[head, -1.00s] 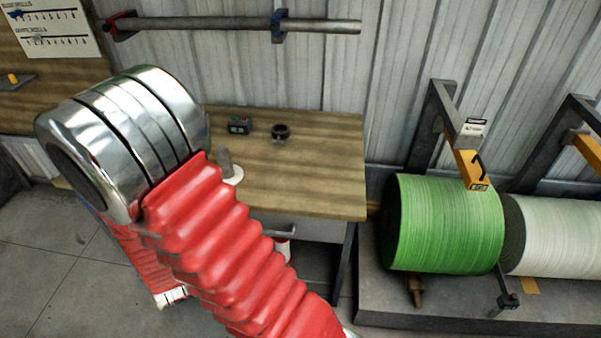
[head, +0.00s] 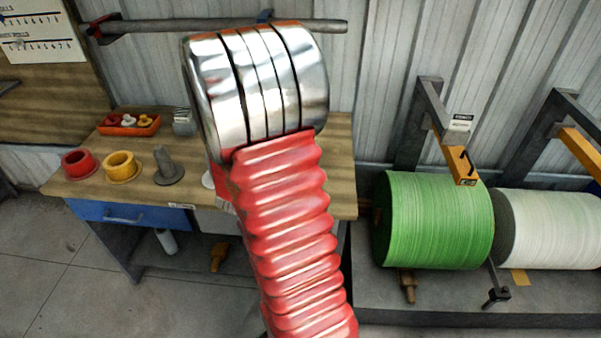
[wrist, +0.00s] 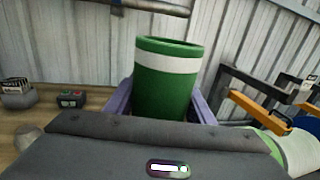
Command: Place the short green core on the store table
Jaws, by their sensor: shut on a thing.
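My gripper (wrist: 160,108) is shut on a short green core (wrist: 167,85). The core is a hollow green cylinder with a white band near its upper end, and it stands upright between the two purple-grey fingers in the wrist view. The fingers hide parts of its lower sides. In the head view my red-sleeved arm hides the gripper and the core. A wooden-topped table (head: 330,190) stands behind my arm; I take it for the store table. Its top also shows at the left of the wrist view (wrist: 90,117).
On the table's left are a red ring (head: 80,163), a yellow ring (head: 121,167), a grey cone-like post (head: 166,165) and an orange tray (head: 128,125) of small parts. A green roll (head: 435,220) and a white roll (head: 550,230) sit on a rack at right. A pipe (head: 180,27) crosses the wall.

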